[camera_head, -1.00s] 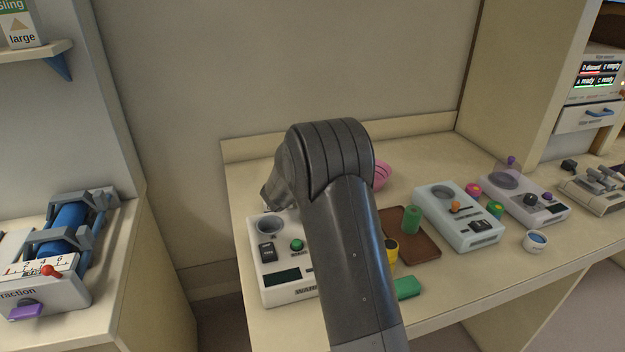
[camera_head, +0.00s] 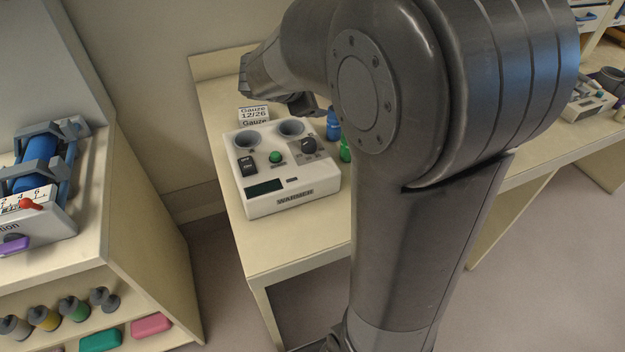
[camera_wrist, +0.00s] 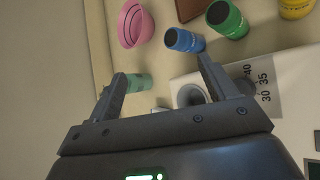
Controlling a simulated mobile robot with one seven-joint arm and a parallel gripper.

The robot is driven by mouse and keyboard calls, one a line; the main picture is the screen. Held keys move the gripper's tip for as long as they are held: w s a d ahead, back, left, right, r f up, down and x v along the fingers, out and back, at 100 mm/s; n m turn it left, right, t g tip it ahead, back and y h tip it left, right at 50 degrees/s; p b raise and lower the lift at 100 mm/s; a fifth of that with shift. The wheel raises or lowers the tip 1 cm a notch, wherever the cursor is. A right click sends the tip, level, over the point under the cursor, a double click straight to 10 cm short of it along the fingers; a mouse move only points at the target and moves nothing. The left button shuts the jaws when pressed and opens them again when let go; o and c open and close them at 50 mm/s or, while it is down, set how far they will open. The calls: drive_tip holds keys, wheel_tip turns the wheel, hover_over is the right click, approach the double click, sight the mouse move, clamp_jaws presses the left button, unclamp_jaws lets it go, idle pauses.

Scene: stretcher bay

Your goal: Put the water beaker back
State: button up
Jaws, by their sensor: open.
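My gripper (camera_wrist: 162,70) is open and empty in the wrist view, its fingers spread above the bench. A pale teal item (camera_wrist: 138,82) shows by the left finger; I cannot tell whether it is the water beaker. The white warmer (camera_head: 292,200) stands on the bench in the head view, with two round wells that look empty. One well (camera_wrist: 190,95) shows between the fingers in the wrist view. I cannot make out the water beaker for certain in either view; my arm hides much of the bench.
A gauze label (camera_head: 254,114) shows behind the warmer. A blue bottle (camera_wrist: 184,40), a green bottle (camera_wrist: 226,18), a yellow container (camera_wrist: 297,8) and a pink bowl (camera_wrist: 135,24) stand nearby. The traction device (camera_head: 40,175) is on the left counter. Bare bench lies in front of the warmer.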

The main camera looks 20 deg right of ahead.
drive_tip(key=s+a+m+y, duration=0.3)
drive_tip(key=s+m, duration=0.2)
drive_tip(key=s, duration=0.4)
drive_tip(key=s+a+r+m+y, duration=0.1)
drive_tip(key=s+a+m, duration=0.3)
drive_tip(key=s, duration=0.4)
drive_tip(key=s+a+m+y, duration=0.3)
drive_tip(key=s+m, duration=0.3)
drive_tip(key=s, duration=0.3)
drive_tip(key=shift+s+a+r+y, duration=0.3)
drive_tip(key=shift+a+y, duration=0.1)
drive_tip(key=shift+y, duration=0.4)
